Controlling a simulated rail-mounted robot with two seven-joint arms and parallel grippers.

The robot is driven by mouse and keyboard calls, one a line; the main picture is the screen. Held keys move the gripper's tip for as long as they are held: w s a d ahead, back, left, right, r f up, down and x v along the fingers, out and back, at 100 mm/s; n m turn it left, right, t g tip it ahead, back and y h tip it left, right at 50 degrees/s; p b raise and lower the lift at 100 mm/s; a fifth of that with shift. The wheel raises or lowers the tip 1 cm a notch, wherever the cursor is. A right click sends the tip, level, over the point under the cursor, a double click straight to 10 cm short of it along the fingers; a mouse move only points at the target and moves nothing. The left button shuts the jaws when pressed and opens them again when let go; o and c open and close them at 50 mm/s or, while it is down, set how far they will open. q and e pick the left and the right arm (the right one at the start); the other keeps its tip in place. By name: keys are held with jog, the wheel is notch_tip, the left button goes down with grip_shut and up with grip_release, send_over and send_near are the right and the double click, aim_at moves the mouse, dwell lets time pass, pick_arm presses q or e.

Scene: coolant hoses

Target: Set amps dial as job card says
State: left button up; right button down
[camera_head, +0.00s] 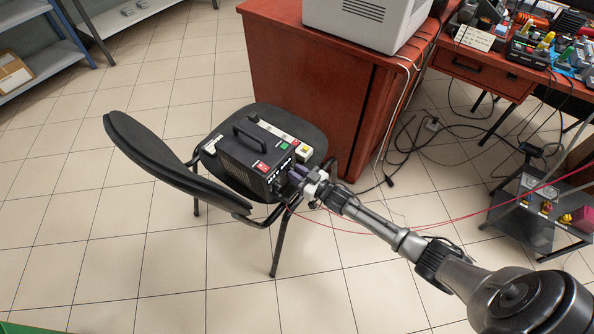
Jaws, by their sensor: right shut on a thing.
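My left gripper is not in view.
The black chair (150,150) has its backrest to the left. A red cabinet (300,90) stands close behind it. Thin red cables run from the machine to a grey unit (525,225) at the right. The tiled floor at left is clear.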

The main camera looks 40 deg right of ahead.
jog(key=m+p, duration=0.2)
jog(key=m, duration=0.1)
jog(key=shift+r, duration=0.15)
jog(key=shift+m+p, duration=0.45)
jog(key=shift+m, duration=0.95)
jog(key=c, duration=1)
grip_release()
jog(key=shift+d, duration=0.1)
